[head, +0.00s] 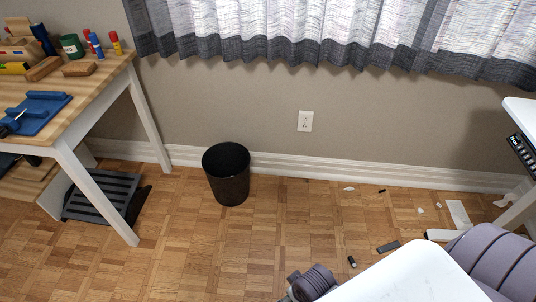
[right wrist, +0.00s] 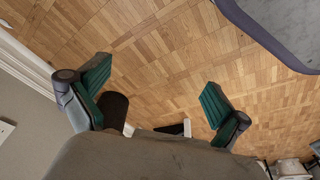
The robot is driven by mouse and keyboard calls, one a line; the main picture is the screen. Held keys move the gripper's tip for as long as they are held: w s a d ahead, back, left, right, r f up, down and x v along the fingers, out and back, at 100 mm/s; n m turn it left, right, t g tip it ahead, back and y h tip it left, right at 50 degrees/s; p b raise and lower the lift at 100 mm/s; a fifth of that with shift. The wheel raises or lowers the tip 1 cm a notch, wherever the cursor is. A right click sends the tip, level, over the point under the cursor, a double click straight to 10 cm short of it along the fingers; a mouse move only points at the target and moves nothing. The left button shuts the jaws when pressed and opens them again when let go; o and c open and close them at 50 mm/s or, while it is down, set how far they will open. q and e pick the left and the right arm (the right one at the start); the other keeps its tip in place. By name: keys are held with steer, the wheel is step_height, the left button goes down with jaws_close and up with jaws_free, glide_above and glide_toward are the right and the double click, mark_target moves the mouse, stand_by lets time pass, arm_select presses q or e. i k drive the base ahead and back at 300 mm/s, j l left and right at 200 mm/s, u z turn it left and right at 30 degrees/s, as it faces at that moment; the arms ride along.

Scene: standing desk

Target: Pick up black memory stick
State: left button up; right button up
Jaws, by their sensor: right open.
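A small black stick with a lighter end (head: 352,262), which looks like the memory stick, lies on the parquet floor in the lower middle-right of the head view. A larger dark grey flat bar (head: 388,247) lies to its right, apart from it. My right gripper (right wrist: 155,90) shows in the right wrist view with its two green-padded fingers wide apart and nothing between them. The memory stick cannot be made out in the right wrist view. My left gripper is in neither view.
A black waste bin (head: 227,175) stands near the wall; it also shows behind the fingers in the right wrist view (right wrist: 115,107). A wooden workbench (head: 90,100) with tools stands left. White scraps and a paper (head: 458,213) lie near the baseboard. The middle floor is clear.

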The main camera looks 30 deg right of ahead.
mark_target(351, 259)
steer(key=z, duration=1.05)
